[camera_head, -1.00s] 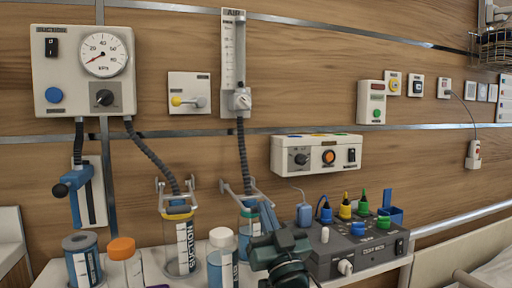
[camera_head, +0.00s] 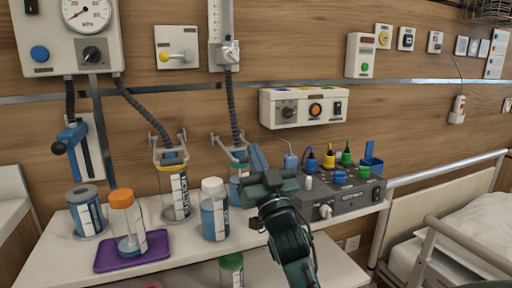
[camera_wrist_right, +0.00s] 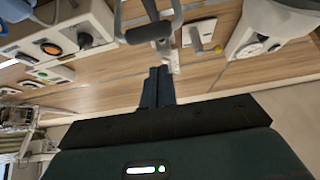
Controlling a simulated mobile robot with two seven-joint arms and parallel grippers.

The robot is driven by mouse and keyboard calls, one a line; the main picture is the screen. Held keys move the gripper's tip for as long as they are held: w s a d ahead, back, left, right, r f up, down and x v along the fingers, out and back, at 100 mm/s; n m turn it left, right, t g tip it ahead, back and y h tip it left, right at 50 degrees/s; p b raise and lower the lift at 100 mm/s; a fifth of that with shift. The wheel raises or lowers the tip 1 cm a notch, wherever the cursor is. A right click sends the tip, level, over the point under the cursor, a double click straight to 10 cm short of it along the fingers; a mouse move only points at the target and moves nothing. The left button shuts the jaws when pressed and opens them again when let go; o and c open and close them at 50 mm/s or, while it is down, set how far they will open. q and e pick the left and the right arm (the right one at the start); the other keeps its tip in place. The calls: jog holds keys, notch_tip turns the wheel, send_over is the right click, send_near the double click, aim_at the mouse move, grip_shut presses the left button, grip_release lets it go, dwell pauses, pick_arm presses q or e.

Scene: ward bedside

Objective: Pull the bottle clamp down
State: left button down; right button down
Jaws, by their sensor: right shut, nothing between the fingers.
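Two bottles on the bedside shelf carry wire clamps with raised arms. The left clamp (camera_head: 170,154) sits over the yellow-topped suction bottle (camera_head: 175,195). The right clamp (camera_head: 229,149) stands open over a blue-filled bottle (camera_head: 236,188), partly hidden by my arm. My right gripper (camera_head: 256,154) is shut and empty, just right of the right clamp. In the right wrist view my shut fingers (camera_wrist_right: 158,72) point at a grey wire clamp (camera_wrist_right: 150,32); whether they touch cannot be told. My left gripper is not in view.
A purple tray (camera_head: 130,252) holds an orange-capped bottle (camera_head: 126,222). A white-capped bottle (camera_head: 214,208) stands left of my right arm. A grey device (camera_head: 345,198) with coloured connectors is close on the right. The bed (camera_head: 455,230) is at far right.

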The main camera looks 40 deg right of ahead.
pick_arm(q)
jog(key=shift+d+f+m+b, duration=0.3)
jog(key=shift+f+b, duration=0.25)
jog(key=shift+b, duration=0.6)
pick_arm(e)
jog(key=f+v, duration=0.1)
jog(key=v, duration=0.8)
jog(key=shift+f, duration=0.2)
